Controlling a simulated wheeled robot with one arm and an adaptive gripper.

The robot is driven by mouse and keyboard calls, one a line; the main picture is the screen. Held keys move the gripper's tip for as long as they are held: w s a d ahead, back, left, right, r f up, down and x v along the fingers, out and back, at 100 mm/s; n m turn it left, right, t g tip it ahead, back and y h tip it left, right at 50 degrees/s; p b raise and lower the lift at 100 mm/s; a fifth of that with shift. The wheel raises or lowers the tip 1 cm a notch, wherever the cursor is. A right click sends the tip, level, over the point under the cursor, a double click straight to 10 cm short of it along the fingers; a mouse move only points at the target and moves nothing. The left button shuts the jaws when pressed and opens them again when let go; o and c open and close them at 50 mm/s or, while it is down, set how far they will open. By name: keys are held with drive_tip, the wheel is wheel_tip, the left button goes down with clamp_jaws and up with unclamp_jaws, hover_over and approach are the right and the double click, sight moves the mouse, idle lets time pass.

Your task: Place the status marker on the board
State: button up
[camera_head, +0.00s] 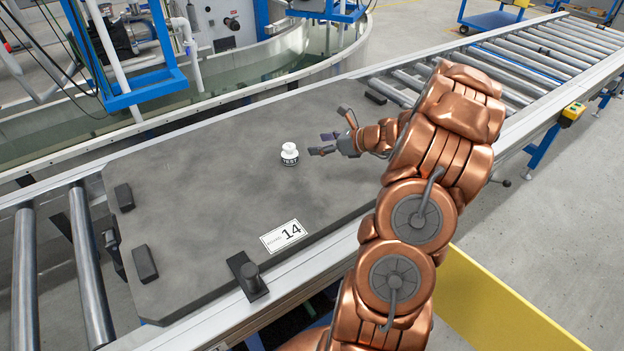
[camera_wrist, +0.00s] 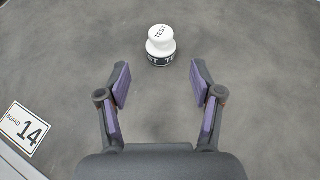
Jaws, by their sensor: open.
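The status marker (camera_head: 289,154) is a small white knobbed piece with a dark band lettered TEST. It stands upright on the dark grey board (camera_head: 200,220). My gripper (camera_head: 325,143) is open and empty, just to the right of the marker in the head view. In the wrist view the marker (camera_wrist: 161,45) lies beyond the fingertips of my gripper (camera_wrist: 161,75), roughly centred between them and apart from both. The board (camera_wrist: 250,40) fills most of the wrist view.
Black blocks (camera_head: 145,263) sit along the board's left edge, and a black clamp with a knob (camera_head: 247,274) is at its front edge. The board rests on a roller conveyor (camera_head: 540,60). A water tank (camera_head: 60,130) with blue frames stands behind. Much of the board is bare.

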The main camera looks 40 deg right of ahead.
drive_tip(key=a+r+n+g+y, duration=0.2)
drive_tip(key=a+n, duration=0.2)
drive_tip(key=a, duration=0.5)
drive_tip(key=a+r+n+g+y, duration=0.2)
drive_tip(key=a+r+n, duration=0.15)
drive_tip(key=a, duration=0.55)
drive_tip(key=s+a+r+n+g, duration=0.1)
drive_tip(key=s+a+n+g, duration=0.3)
drive_tip(key=a, duration=0.3)
drive_tip(key=s+a+n+g, duration=0.1)
drive_tip(key=s+a+n, duration=0.45)
drive_tip(key=a, duration=0.25)
drive_tip(key=s+a+n+g+h, duration=0.25)
drive_tip(key=s+n, duration=0.35)
drive_tip(key=s, duration=0.4)
drive_tip(key=s+a+n+g+h, duration=0.25)
drive_tip(key=s+n, duration=0.25)
drive_tip(key=s, duration=0.5)
drive_tip(key=s+d+r+n+h, duration=0.1)
drive_tip(key=s+d+n+h, duration=0.2)
drive_tip(key=s, duration=0.3)
drive_tip(key=shift+s+d+n+g+h, duration=0.15)
drive_tip(key=shift+d+n+g+h, duration=0.25)
drive_tip(key=shift+d, duration=0.25)
wheel_tip(320, 180, up, 16)
drive_tip(key=w+t+p, duration=0.1)
drive_tip(key=p, duration=1.3)
drive_tip(key=shift+p, duration=0.35)
